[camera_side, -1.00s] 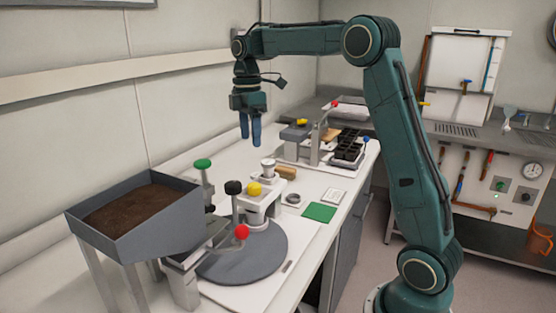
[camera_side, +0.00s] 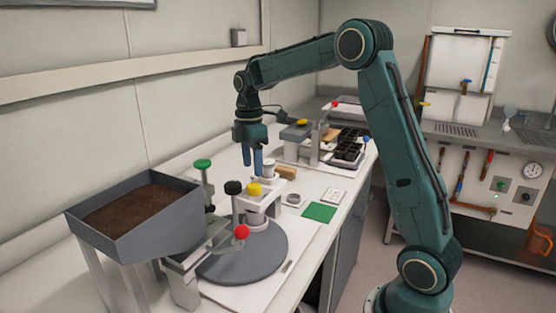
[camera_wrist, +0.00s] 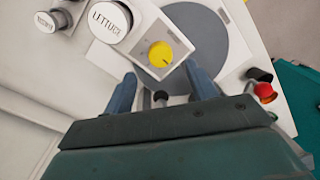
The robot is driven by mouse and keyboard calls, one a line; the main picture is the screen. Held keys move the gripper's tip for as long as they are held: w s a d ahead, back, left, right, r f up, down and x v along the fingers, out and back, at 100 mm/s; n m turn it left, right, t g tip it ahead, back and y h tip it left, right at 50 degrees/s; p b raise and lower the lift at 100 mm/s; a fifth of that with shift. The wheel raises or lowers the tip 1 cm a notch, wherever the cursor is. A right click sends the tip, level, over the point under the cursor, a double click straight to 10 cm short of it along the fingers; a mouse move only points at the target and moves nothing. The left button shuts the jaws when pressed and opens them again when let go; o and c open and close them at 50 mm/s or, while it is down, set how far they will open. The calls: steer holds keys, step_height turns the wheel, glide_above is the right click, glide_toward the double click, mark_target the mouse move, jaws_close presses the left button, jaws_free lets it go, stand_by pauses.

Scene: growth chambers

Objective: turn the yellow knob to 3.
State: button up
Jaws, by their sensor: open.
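The yellow knob (camera_side: 254,189) sits on top of a white stand over a round grey turntable (camera_side: 243,256). In the wrist view the yellow knob (camera_wrist: 160,54) is a round dial with a small dark mark near its lower right edge. The numbers around it are too small to read. My gripper (camera_side: 252,162) points down just above and behind the knob in the side view, apart from it.
A black knob (camera_side: 233,187), a green knob (camera_side: 203,164) and a red ball (camera_side: 242,231) stand close by. A soil hopper (camera_side: 133,212) is at left. A jar lid labelled LETTUCE (camera_wrist: 109,21) lies beside the knob's panel. A green square (camera_side: 319,212) lies at right.

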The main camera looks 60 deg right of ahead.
mark_target(254, 185)
steer(key=shift+s+a+f, duration=0.1)
steer(key=shift+s+f, duration=0.05)
steer(key=shift+f, duration=2.85)
steer(key=c, duration=1)
